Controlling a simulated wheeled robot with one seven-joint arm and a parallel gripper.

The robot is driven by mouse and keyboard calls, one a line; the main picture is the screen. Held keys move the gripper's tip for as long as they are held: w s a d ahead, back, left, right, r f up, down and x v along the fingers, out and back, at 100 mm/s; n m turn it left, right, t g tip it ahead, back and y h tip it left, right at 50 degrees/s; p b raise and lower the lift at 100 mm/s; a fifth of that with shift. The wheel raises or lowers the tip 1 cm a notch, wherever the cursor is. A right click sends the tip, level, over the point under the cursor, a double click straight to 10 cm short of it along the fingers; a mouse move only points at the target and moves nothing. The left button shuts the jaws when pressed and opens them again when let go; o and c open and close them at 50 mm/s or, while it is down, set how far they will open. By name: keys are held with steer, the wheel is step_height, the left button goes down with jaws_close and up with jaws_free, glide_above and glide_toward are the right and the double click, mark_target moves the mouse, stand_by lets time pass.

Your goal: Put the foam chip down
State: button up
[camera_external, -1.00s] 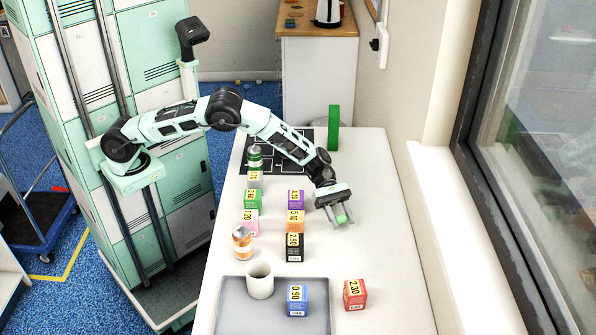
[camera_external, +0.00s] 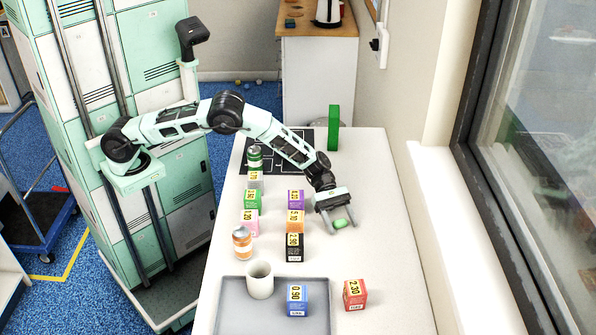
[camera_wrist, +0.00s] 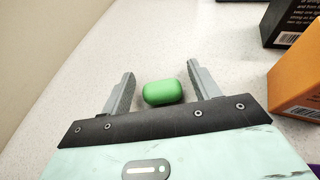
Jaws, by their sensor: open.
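The foam chip (camera_external: 341,224) is a small green rounded piece on the white table, to the right of the rows of cartons. In the wrist view the foam chip (camera_wrist: 163,92) lies between my two fingers, with a gap on each side. My gripper (camera_external: 337,226) is open and low over the table around the chip. In the wrist view the fingers of my gripper (camera_wrist: 160,85) stand apart and do not touch the chip.
Several priced cartons stand left of my gripper, among them a black one (camera_external: 294,248) and an orange one (camera_external: 295,222). A grey tray (camera_external: 235,310) holds a white cup (camera_external: 260,279) and a blue carton (camera_external: 297,299). A red carton (camera_external: 355,294) stands right of the tray. The table's right side is clear.

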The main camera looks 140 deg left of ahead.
steer(key=b+v, duration=0.1)
steer(key=v, duration=0.9)
steer(key=shift+s+a+r+b, duration=0.15)
steer(key=shift+s+r+b, duration=0.05)
steer(key=shift+b, duration=0.15)
steer(key=shift+v, duration=0.75)
steer(key=shift+r, duration=0.15)
steer(key=s+a+r+n+y, duration=0.2)
steer(key=a+r+n+y, duration=0.2)
steer(key=r+n+y, duration=0.7)
steer(key=s+d+n+g, duration=0.1)
steer(key=s+n+g, duration=0.3)
steer(key=s+n, duration=0.7)
steer(key=s+d+f+n+g+h, duration=0.2)
steer(key=s+d+f+n+g, duration=0.1)
steer(key=s+d+n, duration=0.8)
steer(key=s+d+f+n+g+h, duration=0.3)
steer(key=s+d+n+g, duration=0.2)
steer(key=s+d+n, duration=0.6)
steer(key=d+n, duration=0.3)
steer(key=n, duration=0.1)
steer(key=shift+d+g, duration=0.3)
